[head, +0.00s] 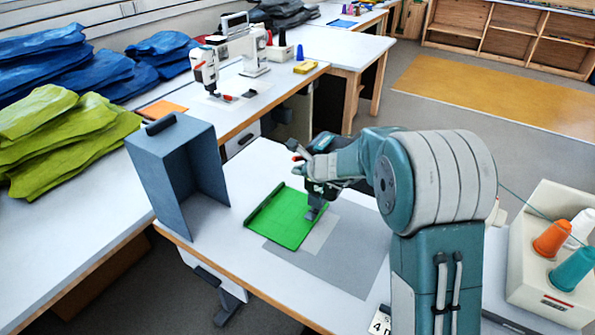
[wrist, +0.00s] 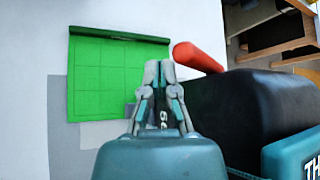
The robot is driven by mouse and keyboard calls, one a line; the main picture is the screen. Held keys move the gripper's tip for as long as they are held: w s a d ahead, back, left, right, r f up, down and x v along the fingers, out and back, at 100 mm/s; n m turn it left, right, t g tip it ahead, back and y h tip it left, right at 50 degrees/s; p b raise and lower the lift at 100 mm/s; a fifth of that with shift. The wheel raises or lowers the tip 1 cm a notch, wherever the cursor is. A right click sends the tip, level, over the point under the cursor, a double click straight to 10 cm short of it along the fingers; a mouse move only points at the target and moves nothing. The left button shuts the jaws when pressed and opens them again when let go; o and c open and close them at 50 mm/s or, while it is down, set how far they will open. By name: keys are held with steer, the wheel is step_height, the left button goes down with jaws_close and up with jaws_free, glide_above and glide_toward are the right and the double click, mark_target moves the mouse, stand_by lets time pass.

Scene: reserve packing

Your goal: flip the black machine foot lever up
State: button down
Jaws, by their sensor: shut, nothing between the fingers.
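The black machine (wrist: 245,105) fills the right of the wrist view; in the head view it is mostly hidden behind my arm. Its foot lever (wrist: 197,57), a red-orange rod, sticks out from the machine toward the upper left in the wrist view.
A green gridded piece (head: 285,222) lies on the table left of the machine. A blue-grey open box (head: 172,185) stands further left. A white stand (head: 535,280) with thread cones is at right. A white sewing machine (head: 245,50) stands on the table behind.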

steer(key=v, duration=1.1)
steer(key=shift+s+d+r, duration=0.2)
steer(key=shift+s, duration=0.1)
steer(key=s+a+r+n+g+h, duration=0.1)
steer(key=s+r+n+g, duration=0.35)
steer(key=s+n, duration=1)
steer(key=s+d+n+h, duration=0.3)
steer(key=s+n, duration=0.1)
steer(key=s, duration=0.4)
steer(key=s+d+n+t+h, duration=0.1)
steer(key=s+d+n+h, duration=0.1)
steer(key=s, duration=0.7)
steer(key=shift+s+d+r+n+h, duration=0.25)
steer(key=shift+d+r+n+h, duration=0.2)
steer(key=shift+d+n, duration=0.55)
